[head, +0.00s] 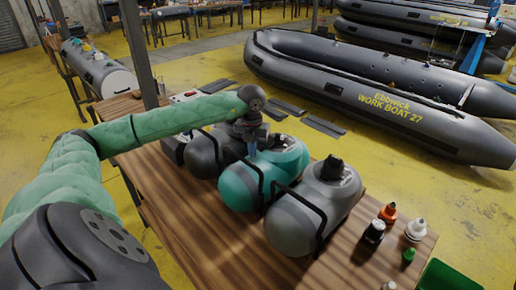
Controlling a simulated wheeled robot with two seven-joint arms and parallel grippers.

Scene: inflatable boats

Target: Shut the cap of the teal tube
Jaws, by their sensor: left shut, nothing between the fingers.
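The teal tube (240,188) lies on the wooden table (190,228) between two grey tubes, the left one (204,158) and the right one (292,228). Dark straps or brackets stand beside the tubes. My left arm reaches in from the left, and my left gripper (252,150) points down over the top of the teal tube, near its far end. Its fingers are shut with nothing held. I cannot tell whether it touches the tube. The cap is too small and partly hidden by the gripper, so its state is unclear. My right gripper is out of view.
Several small bottles stand at the table's right, including an orange one (388,212), a black-capped one (374,231) and a white one (415,229). A green bin (448,276) is at the lower right. A large grey boat (375,95) lies on the yellow floor beyond.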

